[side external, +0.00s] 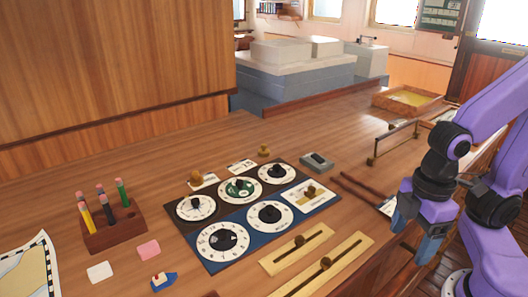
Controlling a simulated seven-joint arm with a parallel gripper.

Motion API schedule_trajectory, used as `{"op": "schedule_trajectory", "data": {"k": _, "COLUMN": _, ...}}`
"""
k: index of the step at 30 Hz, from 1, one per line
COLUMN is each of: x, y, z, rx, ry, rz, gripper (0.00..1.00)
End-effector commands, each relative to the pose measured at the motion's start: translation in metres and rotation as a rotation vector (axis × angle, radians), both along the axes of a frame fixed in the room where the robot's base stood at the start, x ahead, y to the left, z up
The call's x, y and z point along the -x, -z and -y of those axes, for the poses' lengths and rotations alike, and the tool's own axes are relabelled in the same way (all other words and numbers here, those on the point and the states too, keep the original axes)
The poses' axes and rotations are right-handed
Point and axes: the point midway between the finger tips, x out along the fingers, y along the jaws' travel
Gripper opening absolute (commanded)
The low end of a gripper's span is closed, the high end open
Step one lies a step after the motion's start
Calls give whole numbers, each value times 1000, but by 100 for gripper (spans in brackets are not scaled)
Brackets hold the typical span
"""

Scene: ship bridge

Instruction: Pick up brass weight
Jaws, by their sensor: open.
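A small brass, knob-shaped piece (264,151) stands on the wooden table just behind the dial panel; it looks like a brass weight. A second small brass-coloured piece (196,178) stands by a white card at the panel's back left edge; I cannot tell which one is the weight. My gripper (411,245) is at the right, with blue fingers pointing down, open and apparently empty. It is well to the right of and nearer the camera than both brass pieces.
The panel of dials (253,210) fills the middle of the table. A grey box (318,162) and brown rods (362,191) lie right. The back left tabletop is clear.

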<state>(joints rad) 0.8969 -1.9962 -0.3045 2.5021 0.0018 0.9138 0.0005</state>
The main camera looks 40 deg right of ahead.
Motion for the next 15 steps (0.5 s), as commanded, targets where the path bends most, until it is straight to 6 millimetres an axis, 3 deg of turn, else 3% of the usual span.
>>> {"op": "schedule_trajectory", "data": {"k": 9, "x": -5, "y": -1, "z": -3, "rx": -2, "ry": -15, "rz": 6, "gripper": 76}}
{"op": "schedule_trajectory", "data": {"k": 11, "x": -14, "y": -3, "z": -8, "rx": -6, "ry": -41, "rz": 15, "gripper": 76}}
{"op": "schedule_trajectory", "data": {"k": 15, "x": -52, "y": -11, "z": -27, "rx": -12, "ry": -162, "rz": 61, "gripper": 76}}
